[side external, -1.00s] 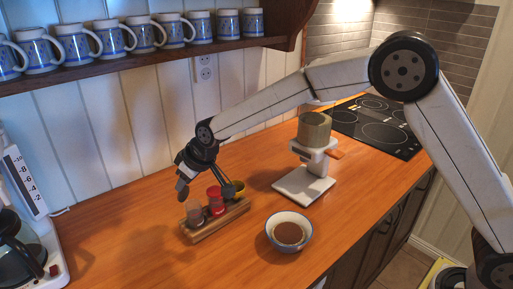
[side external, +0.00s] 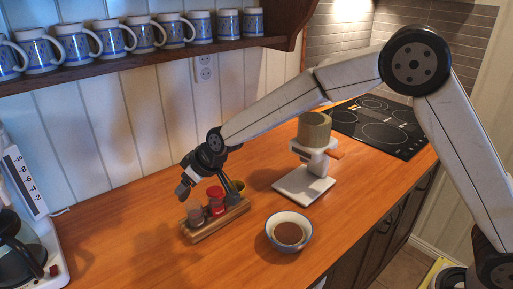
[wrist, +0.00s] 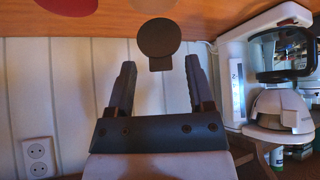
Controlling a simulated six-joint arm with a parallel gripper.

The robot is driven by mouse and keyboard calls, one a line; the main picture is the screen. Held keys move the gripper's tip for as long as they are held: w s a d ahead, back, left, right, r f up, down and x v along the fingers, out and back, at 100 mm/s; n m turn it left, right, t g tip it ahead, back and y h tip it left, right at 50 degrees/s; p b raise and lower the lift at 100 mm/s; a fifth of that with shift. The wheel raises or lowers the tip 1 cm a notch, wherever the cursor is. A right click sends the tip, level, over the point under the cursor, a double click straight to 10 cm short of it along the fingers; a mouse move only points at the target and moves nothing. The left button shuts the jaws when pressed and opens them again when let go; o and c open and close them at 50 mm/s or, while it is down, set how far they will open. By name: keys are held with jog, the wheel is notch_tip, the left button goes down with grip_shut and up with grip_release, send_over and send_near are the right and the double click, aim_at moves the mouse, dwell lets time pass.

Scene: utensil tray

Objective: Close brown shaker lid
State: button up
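The brown shaker (side external: 195,212) stands at the left end of a wooden rack (side external: 216,221) on the counter. In the wrist view its brown body (wrist: 153,5) shows at the top edge. A dark round lid with a short tab (wrist: 158,38) hangs open beside it, in line with the gap between my fingers. My gripper (wrist: 158,66) is open and empty.
A red shaker (side external: 216,203) and a yellowish one (side external: 238,186) share the rack. A bowl of brown contents (side external: 289,232) is in front, and a white stand with a canister (side external: 305,185) is to the right. A coffee maker (side external: 25,240) is at far left.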

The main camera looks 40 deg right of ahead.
jog(key=shift+r, duration=0.1)
jog(key=v, duration=0.7)
jog(key=shift+s+r, duration=0.2)
dwell(0.3)
jog(key=shift+d, duration=0.1)
jog(key=c, duration=0.3)
jog(key=w+m+g, duration=0.1)
jog(key=m, duration=0.5)
jog(key=w+a+r+m+g+h, duration=0.1)
jog(key=m+g, duration=0.1)
jog(key=m, duration=0.4)
jog(key=w+m+g+h, duration=0.1)
jog(key=m, duration=0.5)
jog(key=shift+w+a+r+g, duration=0.3)
jog(key=shift+a+r, duration=0.1)
jog(key=shift+c, duration=0.2)
jog(key=shift+f, duration=0.1)
jog(key=d+x, duration=0.1)
jog(key=x, duration=0.6)
jog(key=shift+a+f, duration=0.35)
jog(key=shift+a, duration=0.1)
